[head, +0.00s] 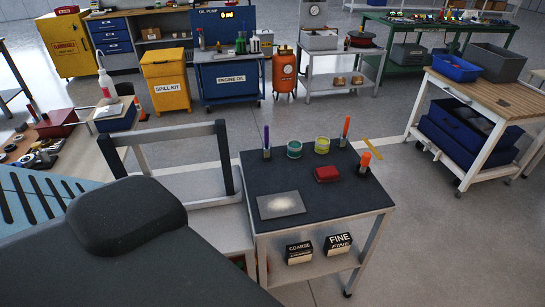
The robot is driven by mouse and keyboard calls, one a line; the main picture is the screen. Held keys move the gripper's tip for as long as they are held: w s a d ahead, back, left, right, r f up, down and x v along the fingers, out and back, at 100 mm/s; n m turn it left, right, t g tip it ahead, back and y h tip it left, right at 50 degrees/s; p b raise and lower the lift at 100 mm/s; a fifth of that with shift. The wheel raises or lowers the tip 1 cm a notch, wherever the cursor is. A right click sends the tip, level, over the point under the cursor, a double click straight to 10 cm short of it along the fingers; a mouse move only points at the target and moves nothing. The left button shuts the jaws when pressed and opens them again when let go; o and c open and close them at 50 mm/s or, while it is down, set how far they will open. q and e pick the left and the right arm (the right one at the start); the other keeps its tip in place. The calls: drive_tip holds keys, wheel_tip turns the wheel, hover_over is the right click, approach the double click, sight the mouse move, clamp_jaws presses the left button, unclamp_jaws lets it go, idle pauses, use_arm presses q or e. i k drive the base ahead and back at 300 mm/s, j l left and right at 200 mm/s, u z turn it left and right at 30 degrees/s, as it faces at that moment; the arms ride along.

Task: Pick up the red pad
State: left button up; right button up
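The red pad (327,174) is a small, flat-looking block. It lies on the dark top of a grey-framed cart (338,203), right of the middle of the head view. Neither of my grippers shows in this view, so nothing is seen touching the pad. The pad is in plain sight with nothing in front of it.
Around the pad stand two round tins (294,149), a purple-handled tool holder (266,145), two orange-handled tools (364,161) and a grey sheet (281,205). COARSE and FINE boxes (338,243) sit on the lower shelf. A wooden-topped workbench (490,90) stands right, with open floor between.

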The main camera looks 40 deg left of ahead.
sight(326, 174)
drive_tip(key=u, duration=0.8)
